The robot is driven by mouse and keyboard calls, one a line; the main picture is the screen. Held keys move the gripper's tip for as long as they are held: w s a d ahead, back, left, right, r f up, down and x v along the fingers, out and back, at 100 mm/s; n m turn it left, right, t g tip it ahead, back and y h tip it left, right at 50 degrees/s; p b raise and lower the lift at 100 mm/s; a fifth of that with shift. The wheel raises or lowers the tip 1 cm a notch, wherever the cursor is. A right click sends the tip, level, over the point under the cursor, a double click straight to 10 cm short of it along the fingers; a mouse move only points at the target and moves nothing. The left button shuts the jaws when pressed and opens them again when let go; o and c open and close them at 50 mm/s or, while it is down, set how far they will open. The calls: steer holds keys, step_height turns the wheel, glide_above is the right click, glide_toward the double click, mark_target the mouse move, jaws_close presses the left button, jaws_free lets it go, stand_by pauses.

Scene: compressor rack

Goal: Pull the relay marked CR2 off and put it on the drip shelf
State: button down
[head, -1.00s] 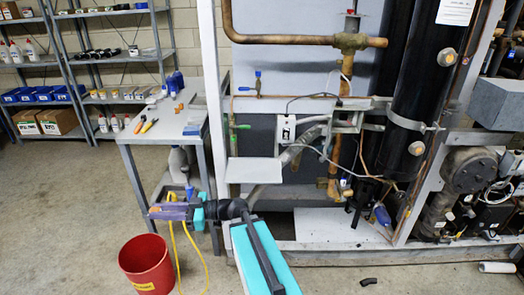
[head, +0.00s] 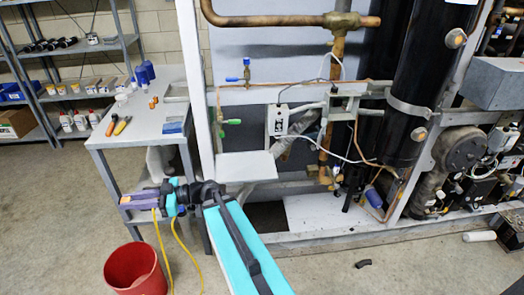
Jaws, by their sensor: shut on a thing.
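My gripper (head: 136,200) is at the lower left in the head view, pointing left, in front of the workbench and above the red bucket. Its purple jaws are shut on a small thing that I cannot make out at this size. A pale flat shelf (head: 246,166), which looks like the drip shelf, juts from the rack's front, to the right of and above my gripper. Its top looks bare. I cannot read any CR2 mark.
A grey workbench (head: 150,107) with screwdrivers and bottles stands left of the rack. A red bucket (head: 135,272) stands on the floor below my gripper, beside yellow cords (head: 187,250). Copper pipes (head: 300,87) and a black cylinder (head: 415,80) fill the rack. Open floor lies at left.

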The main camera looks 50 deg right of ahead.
steer(key=s+d+m+t+h+p, duration=0.1)
steer(key=s+d+h, duration=0.1)
steer(key=d, duration=1)
steer(key=s+d+m+t+h+p, duration=0.1)
steer(key=s+d+m+h+p, duration=0.1)
steer(key=d, duration=1)
steer(key=s+d+r+m+t+h+p, duration=0.1)
steer(key=s+d+m+h, duration=0.1)
steer(key=d, duration=1)
steer(key=shift+s+d+h, duration=0.1)
steer(key=shift+s+h, duration=0.45)
steer(key=shift+h, duration=0.25)
steer(key=s+d+m+h+p, duration=0.1)
steer(key=s+d+m+h, duration=0.1)
steer(key=s+d, duration=0.5)
steer(key=d, duration=0.3)
steer(key=shift+d+p, duration=0.25)
steer(key=shift+p, duration=0.05)
steer(key=shift+w+f, duration=0.1)
